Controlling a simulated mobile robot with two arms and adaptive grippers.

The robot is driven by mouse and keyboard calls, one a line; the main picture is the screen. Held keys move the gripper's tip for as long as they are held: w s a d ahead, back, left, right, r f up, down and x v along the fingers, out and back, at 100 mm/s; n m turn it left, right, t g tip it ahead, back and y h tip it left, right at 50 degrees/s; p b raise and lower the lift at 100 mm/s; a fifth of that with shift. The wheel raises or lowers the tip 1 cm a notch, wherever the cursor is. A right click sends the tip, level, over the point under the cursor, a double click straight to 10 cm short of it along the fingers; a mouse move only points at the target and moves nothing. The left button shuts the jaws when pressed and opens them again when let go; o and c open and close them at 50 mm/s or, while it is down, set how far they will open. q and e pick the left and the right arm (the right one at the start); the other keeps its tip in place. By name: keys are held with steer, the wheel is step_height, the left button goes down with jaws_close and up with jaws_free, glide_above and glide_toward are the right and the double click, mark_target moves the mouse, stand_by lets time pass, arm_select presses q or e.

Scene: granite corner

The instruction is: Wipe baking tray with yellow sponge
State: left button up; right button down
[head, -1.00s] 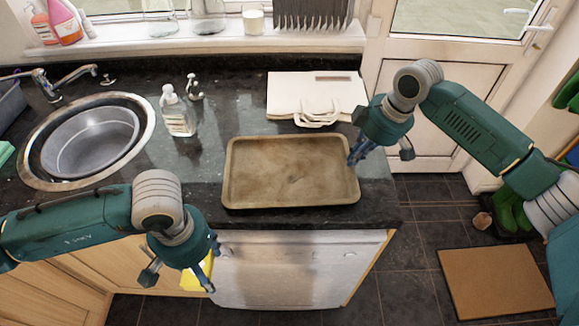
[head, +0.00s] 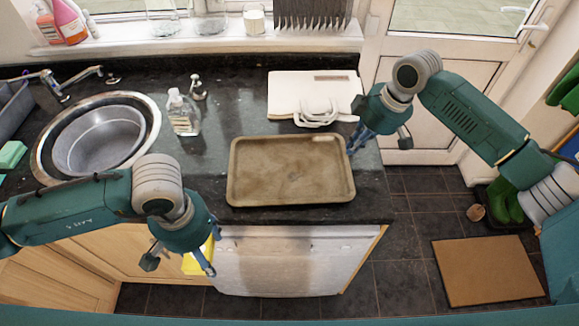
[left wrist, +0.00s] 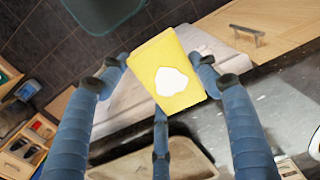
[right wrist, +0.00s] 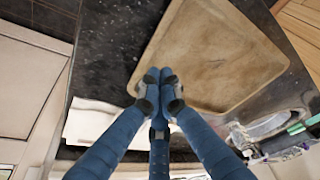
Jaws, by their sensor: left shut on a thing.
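The yellow sponge (head: 196,260) is held in my left gripper (head: 211,256), in front of the counter's front edge at the lower left of the head view. The left wrist view shows the sponge (left wrist: 152,62) between the blue fingers, with a white patch on its face. The brown, stained baking tray (head: 291,181) lies flat on the dark counter, clear of the sponge. My right gripper (head: 357,139) is at the tray's right back corner. In the right wrist view its fingertips (right wrist: 160,84) are together beside the tray's rim (right wrist: 136,88); I cannot tell whether they touch it.
The sink (head: 100,140) is at the left. A soap bottle (head: 183,112) and a small dispenser (head: 198,90) stand between sink and tray. White boards (head: 297,92) lie behind the tray. A green block (head: 12,156) is at the far left.

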steer(key=v, duration=1.2)
